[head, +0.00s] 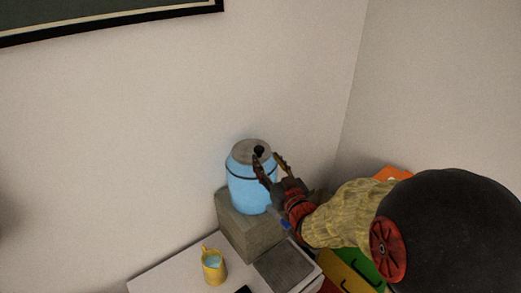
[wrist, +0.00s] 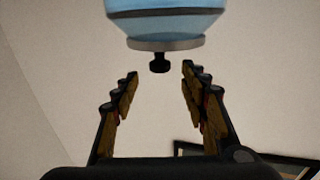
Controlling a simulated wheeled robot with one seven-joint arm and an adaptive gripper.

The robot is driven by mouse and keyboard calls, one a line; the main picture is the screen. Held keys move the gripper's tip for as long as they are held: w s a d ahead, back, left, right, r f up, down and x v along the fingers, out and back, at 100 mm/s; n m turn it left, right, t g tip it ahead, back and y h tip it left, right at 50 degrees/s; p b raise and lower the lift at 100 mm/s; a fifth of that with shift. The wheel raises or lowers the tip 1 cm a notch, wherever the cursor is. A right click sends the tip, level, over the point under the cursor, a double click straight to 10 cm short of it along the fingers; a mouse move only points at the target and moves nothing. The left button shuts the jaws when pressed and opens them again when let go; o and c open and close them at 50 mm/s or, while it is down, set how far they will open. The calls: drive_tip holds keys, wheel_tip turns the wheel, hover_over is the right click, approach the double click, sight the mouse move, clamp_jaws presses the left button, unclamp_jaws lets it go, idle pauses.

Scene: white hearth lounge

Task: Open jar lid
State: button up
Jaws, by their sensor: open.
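A light blue jar (head: 246,190) with a dark band stands upright on a grey block. Its grey lid (head: 250,150) sits on top and carries a black knob (head: 259,151). My gripper (head: 270,162) is open in front of the jar's right side at lid height, with its fingers apart. In the wrist view the jar (wrist: 165,22) appears upside down, with the lid (wrist: 166,44) and knob (wrist: 159,63) toward my gripper (wrist: 160,82). The knob lies between the lines of the two fingers, just beyond their tips. Nothing is between the fingers.
The grey block (head: 235,228) stands on a white surface (head: 160,278) against the wall. A yellow pitcher (head: 213,265) stands to the left in front. A dark grey panel (head: 284,265) lies to the right. A framed picture (head: 110,22) hangs above.

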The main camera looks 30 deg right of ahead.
sight(261, 153)
drive_tip(key=w, duration=0.7)
drive_tip(key=shift+d, duration=0.25)
drive_tip(key=shift+c, duration=0.3)
clamp_jaws()
idle(0.4)
